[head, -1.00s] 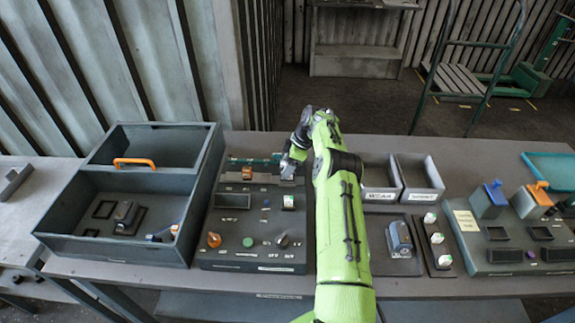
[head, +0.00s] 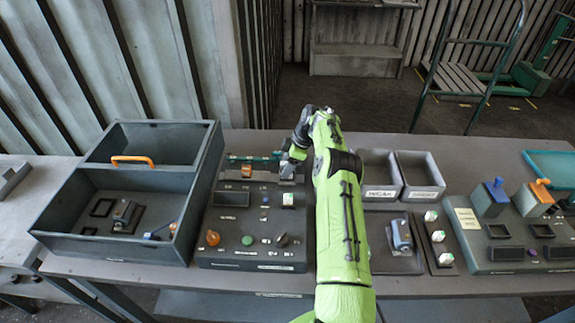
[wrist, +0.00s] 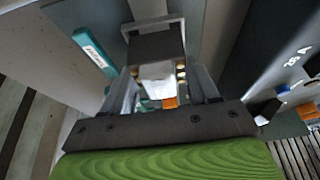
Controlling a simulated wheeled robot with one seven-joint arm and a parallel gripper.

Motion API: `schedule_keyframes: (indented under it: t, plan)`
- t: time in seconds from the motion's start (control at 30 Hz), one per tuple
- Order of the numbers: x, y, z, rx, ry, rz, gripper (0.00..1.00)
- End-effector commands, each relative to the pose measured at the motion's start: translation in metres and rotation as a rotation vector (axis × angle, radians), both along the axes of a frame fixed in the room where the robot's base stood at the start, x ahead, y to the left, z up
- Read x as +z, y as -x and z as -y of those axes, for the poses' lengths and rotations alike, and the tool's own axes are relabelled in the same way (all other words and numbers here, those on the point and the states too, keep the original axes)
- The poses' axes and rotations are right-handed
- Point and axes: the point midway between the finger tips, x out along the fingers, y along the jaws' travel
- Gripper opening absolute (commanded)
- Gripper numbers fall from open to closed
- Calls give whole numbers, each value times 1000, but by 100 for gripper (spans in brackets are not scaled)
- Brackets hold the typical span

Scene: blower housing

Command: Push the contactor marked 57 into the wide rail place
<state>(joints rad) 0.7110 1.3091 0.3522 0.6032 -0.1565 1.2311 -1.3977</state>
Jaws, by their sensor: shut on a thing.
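My gripper (head: 288,173) is over the back of the panel (head: 252,266), at the right end of its rail (head: 236,158). In the wrist view, my gripper (wrist: 163,88) is shut on a pale block with brass-coloured terminals (wrist: 158,72), which I take to be the contactor. A dark part adjoins the block's far end. The number 57 is not readable in any view. An orange block (head: 247,171) stands on the rail left of my gripper. My gripper hides the rail place beneath it, so I cannot tell how far in the contactor sits.
A grey divided box (head: 105,252) with an orange handle stands left of the panel. Right of my arm are two grey bins (head: 420,175), a grey-blue device (head: 400,235) and a second panel (head: 515,262) with blue and orange parts.

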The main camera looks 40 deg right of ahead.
Motion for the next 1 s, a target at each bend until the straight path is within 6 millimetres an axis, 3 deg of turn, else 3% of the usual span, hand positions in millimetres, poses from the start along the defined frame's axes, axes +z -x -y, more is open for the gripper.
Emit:
schedule_keyframes:
  t: [1.0]
  plan:
    - [-10, 0, 0, -1, 1, 1, 33]
